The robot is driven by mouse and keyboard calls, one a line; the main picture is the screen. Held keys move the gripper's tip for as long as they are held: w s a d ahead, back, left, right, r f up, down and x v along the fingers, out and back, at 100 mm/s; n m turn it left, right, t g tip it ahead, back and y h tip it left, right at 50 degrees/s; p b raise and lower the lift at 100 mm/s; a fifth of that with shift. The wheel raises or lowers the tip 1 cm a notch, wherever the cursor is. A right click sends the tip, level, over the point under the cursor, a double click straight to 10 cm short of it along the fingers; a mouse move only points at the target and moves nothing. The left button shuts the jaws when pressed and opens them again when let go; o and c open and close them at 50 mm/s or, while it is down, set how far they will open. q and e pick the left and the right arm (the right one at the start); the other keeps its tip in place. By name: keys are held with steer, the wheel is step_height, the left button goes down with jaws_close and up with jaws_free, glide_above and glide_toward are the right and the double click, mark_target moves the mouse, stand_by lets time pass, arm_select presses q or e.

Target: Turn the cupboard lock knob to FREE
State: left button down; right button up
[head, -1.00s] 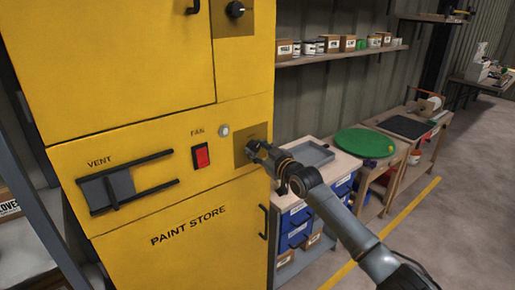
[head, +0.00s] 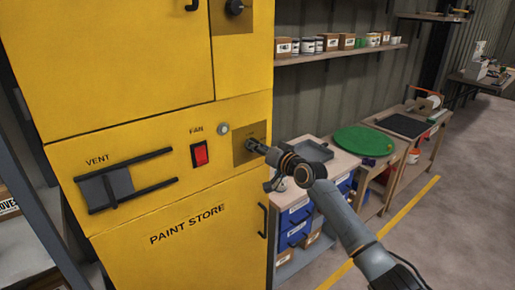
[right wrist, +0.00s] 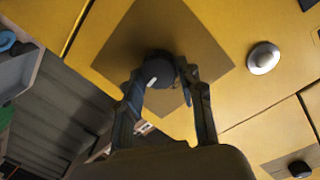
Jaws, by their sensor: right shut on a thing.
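A dark round knob (right wrist: 157,68) with a white mark sits on a brown square plate (head: 243,150) on the yellow paint store cupboard (head: 150,245). My right gripper (right wrist: 165,85) reaches it from the right, with one finger on each side, and is shut on this knob. In the head view the gripper (head: 258,147) hides most of the knob. The white mark points down and slightly left in the right wrist view. No lettering can be read on the plate. A second dark knob (head: 235,8) sits on another plate higher up. My left gripper is not in view.
The cupboard front has a red fan switch (head: 200,154), a round pale button (head: 223,129), a vent slide (head: 106,188) and a door handle (head: 263,220). A workbench (head: 345,165) with blue bins beneath stands to the right. The floor (head: 420,245) is clear there.

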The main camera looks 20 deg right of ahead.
steer(key=shift+m, duration=0.5)
steer(key=o, duration=1.2)
steer(key=v, duration=1.2)
